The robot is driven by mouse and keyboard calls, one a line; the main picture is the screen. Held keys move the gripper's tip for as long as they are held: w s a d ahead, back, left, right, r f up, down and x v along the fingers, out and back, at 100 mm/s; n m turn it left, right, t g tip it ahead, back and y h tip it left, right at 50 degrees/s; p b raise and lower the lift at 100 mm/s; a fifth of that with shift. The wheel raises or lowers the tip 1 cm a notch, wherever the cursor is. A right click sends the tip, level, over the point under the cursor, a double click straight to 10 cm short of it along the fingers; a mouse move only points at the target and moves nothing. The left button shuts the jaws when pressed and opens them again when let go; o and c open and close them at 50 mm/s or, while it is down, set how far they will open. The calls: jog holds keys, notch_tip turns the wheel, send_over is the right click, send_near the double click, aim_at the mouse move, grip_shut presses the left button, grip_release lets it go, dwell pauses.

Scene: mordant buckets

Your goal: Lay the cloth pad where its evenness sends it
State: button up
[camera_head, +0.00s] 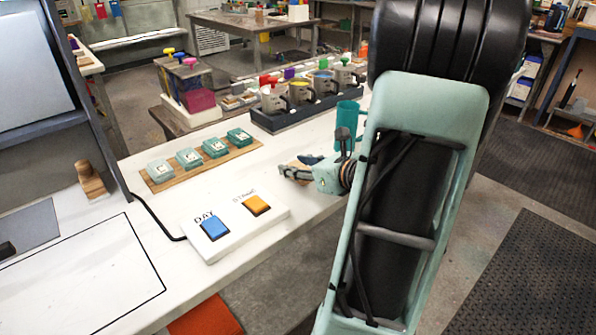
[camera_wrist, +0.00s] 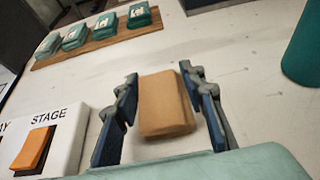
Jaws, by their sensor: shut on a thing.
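A tan pad (camera_wrist: 165,103), which I take for the cloth pad, sits between the fingers of my gripper (camera_wrist: 160,82) in the wrist view. My gripper is shut on it. In the head view my gripper (camera_head: 297,170) is low over the white table, right of the button box, with part of the tan pad (camera_head: 309,160) showing behind the fingers. I cannot tell whether the pad touches the table. The evenness of its colour is hard to judge. A black-outlined rectangle (camera_head: 80,283) is drawn on the table at the left.
A white box has blue (camera_head: 214,228) and orange (camera_head: 257,205) buttons. Several teal blocks stand on a wooden board (camera_head: 165,182). A teal cylinder (camera_head: 347,118) stands near my gripper. A dark tray (camera_head: 290,122) holds several white buckets. A grey mat (camera_head: 30,228) lies at left.

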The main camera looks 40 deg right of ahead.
jog(key=shift+f, duration=0.15)
jog(key=o, duration=0.8)
jog(key=shift+o, duration=0.2)
jog(key=shift+r, duration=0.2)
jog(key=p+v, duration=0.2)
jog(key=v, duration=1)
jog(key=shift+f, duration=0.1)
